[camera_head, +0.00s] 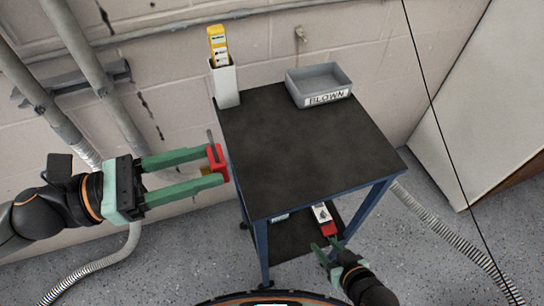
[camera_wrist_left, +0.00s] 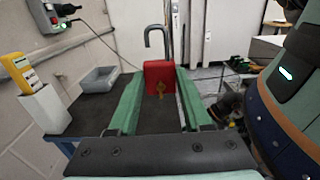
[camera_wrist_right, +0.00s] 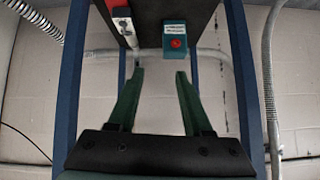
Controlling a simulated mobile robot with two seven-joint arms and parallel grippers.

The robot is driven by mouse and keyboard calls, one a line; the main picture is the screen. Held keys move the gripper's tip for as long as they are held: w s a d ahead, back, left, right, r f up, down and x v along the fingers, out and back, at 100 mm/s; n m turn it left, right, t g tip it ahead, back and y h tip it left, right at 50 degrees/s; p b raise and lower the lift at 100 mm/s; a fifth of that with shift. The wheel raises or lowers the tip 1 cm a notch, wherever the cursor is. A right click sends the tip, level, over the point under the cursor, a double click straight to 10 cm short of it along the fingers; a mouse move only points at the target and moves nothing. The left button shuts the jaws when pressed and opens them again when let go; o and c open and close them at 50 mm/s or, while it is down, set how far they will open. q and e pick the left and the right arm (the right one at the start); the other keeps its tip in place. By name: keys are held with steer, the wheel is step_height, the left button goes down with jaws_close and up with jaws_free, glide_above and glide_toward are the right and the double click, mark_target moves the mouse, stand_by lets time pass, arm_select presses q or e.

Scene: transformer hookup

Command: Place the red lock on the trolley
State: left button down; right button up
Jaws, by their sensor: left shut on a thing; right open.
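The red lock (camera_head: 222,163) is held between the fingertips of my left gripper (camera_head: 212,170), at the left edge of the trolley (camera_head: 305,145). In the left wrist view the red lock (camera_wrist_left: 158,74) shows its raised grey shackle, with one end free, and a brass key in its front. My left gripper is shut on the lock's body. The trolley has a black top and a blue frame. My right gripper (camera_head: 326,250) is open and empty at the trolley's front, below its top. The right wrist view shows its fingers (camera_wrist_right: 159,76) apart with nothing between them.
On the trolley top stand a white holder (camera_head: 224,85) with a yellow device (camera_head: 217,45) and a grey bin (camera_head: 318,82) labelled BLOWN. The middle and front of the top are clear. A red-and-white item (camera_head: 324,217) and a teal box with a red button (camera_wrist_right: 175,42) are on the lower shelf.

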arm_select(q)
steer(key=p, duration=0.2)
glide_above(267, 172)
steer(key=f, duration=0.8)
steer(key=shift+s+a, duration=0.35)
steer(key=shift+w+d+f, duration=0.25)
steer(key=shift+f, duration=0.25)
step_height(267, 172, down, 3)
steer(key=shift+w+d+f, duration=0.1)
steer(key=shift+w+d, duration=0.05)
steer(key=shift+f, duration=0.1)
steer(key=shift+f+b, duration=0.25)
steer(key=shift+b, duration=0.15)
steer(key=shift+c, duration=1.7)
jaws_free()
steer(key=shift+r, duration=0.1)
arm_select(e)
steer(key=shift+s+d+r, duration=0.1)
steer(key=shift+d+r, duration=0.3)
steer(key=shift+d, duration=0.15)
